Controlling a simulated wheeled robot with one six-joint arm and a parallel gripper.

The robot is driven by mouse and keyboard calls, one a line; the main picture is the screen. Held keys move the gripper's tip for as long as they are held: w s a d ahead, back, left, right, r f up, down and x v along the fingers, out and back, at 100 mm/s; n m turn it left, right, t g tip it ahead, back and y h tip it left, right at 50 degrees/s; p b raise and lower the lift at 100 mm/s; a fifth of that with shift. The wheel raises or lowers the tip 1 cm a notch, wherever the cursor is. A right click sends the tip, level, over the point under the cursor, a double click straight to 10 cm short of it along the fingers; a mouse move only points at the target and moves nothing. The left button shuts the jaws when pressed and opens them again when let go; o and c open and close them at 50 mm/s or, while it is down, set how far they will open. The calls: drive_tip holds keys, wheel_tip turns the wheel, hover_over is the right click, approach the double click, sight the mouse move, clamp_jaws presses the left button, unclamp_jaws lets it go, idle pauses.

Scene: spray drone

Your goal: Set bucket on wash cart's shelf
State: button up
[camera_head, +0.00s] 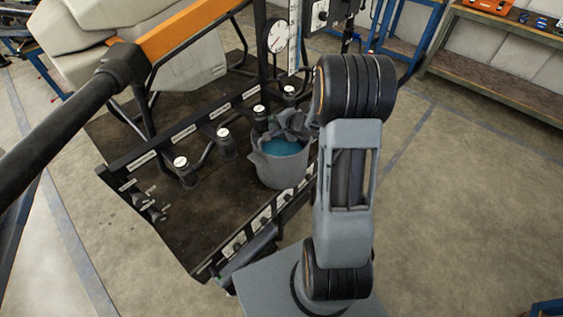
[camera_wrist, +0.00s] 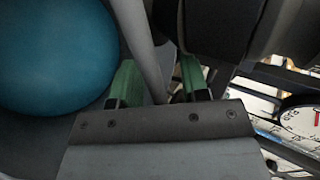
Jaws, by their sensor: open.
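The grey bucket (camera_head: 279,172) stands upright on the dark lower shelf of the wash cart (camera_head: 225,205), near its right side. Blue liquid (camera_head: 281,147) fills part of it and shows at the left of the wrist view (camera_wrist: 55,50). My gripper (camera_head: 287,125) is at the bucket's far rim, partly hidden behind my arm. In the wrist view, its green fingers (camera_wrist: 157,82) stand apart, with the grey bucket wall (camera_wrist: 142,45) running between them. I cannot tell whether either finger touches the wall.
Several white-capped fittings (camera_head: 224,133) and labelled rails surround the shelf. A round dial (camera_head: 278,36) stands behind the bucket. An orange bar (camera_head: 185,28) and a black tube (camera_head: 60,130) cross the left. A workbench (camera_head: 500,55) is at the back right; floor (camera_head: 470,200) is clear at right.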

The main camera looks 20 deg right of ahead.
clamp_jaws()
idle(1.3)
drive_tip(key=shift+w+r, duration=0.1)
drive_tip(key=shift+r, duration=0.1)
